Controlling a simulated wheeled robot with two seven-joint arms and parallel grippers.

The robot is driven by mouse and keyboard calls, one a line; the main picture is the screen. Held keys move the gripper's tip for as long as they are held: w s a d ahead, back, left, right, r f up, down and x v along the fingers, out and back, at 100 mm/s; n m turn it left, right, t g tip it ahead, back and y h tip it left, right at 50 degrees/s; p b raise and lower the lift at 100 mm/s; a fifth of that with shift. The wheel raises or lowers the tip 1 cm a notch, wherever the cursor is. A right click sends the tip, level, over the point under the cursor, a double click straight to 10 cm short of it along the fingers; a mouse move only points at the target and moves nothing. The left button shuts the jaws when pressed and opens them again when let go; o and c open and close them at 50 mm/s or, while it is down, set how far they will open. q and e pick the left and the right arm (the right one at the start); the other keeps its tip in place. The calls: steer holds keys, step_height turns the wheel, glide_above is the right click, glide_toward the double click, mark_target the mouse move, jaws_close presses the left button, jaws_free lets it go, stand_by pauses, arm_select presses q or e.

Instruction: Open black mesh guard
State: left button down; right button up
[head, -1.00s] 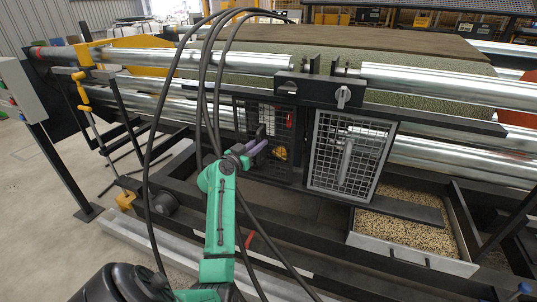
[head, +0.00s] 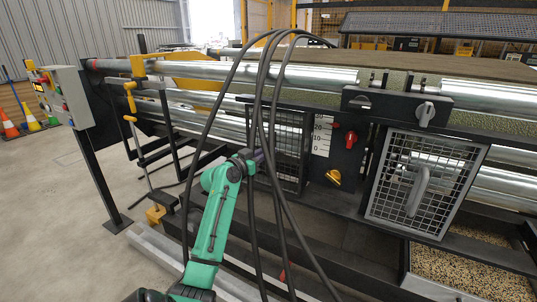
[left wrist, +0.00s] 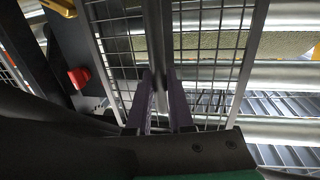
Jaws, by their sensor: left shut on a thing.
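The black mesh guard (head: 289,155) stands upright on the machine's front, to the left of a dark panel with a red knob (head: 350,139) and a yellow knob (head: 333,178). The panel is uncovered. My left gripper (head: 257,157) is at the guard's left part, partly hidden by black hoses. In the left wrist view its purple fingers (left wrist: 161,88) are shut on an upright bar, the guard's handle (left wrist: 159,45), with the mesh (left wrist: 205,60) behind. My right gripper is not in view.
A grey-framed mesh guard (head: 451,190) with a handle is right of the panel. Black hoses (head: 262,110) hang in front of my arm. A granule-filled tray (head: 425,290) sits low at right. A control box (head: 68,98) stands on a post at left.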

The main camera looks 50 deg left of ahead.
arm_select(q)
steer(key=c, duration=0.8)
jaws_free()
steer(key=s+d+b, duration=0.1)
steer(key=s+d, duration=0.1)
steer(key=s, duration=1.2)
steer(key=shift+s, duration=0.2)
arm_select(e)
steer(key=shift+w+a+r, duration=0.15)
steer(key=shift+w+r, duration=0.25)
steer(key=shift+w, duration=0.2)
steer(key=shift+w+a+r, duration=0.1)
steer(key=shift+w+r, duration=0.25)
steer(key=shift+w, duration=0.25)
